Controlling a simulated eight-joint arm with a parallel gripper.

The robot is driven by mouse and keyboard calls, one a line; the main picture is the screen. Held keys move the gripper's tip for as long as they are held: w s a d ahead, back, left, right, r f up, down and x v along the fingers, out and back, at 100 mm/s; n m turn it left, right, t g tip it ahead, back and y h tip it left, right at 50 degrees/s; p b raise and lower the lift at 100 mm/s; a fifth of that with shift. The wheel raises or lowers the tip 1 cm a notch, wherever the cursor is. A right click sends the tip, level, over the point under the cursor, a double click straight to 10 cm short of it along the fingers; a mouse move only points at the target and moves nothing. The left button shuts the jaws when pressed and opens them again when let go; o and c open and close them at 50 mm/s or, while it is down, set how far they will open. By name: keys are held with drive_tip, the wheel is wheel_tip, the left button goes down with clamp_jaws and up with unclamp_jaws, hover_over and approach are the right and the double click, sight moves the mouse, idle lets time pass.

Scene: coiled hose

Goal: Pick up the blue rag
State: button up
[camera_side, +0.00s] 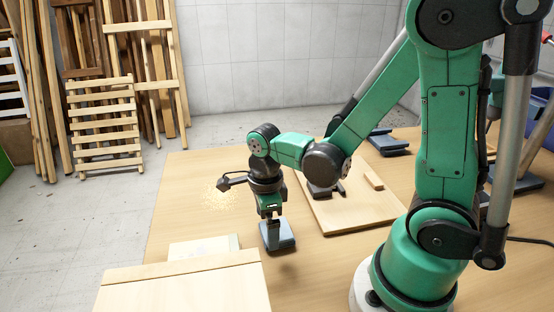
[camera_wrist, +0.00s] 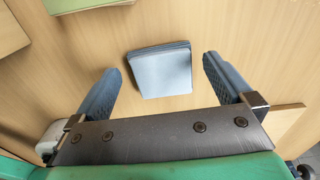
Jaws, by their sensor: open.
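The blue rag (camera_wrist: 162,72) is a folded, blue-grey square lying flat on the wooden table in the wrist view. My gripper (camera_wrist: 160,64) is open, with one finger on either side of the rag and bare table between each finger and it. In the side view the rag (camera_side: 287,231) is partly hidden behind my gripper (camera_side: 271,246), which points down at it. No finger appears to hold the rag. The exact height of the fingertips above the table is hard to tell.
A wooden board (camera_side: 345,212) with a dark tool and a wood block lies to the right. A pale green pad (camera_side: 204,247) and a wooden box (camera_side: 185,287) are at the front left. Other blue-grey folded items (camera_side: 385,141) lie farther back. Table left of my gripper is clear.

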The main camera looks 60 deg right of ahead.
drive_tip(key=shift+f, duration=1.2)
drive_tip(key=shift+c, duration=0.2)
drive_tip(key=c, duration=1.1)
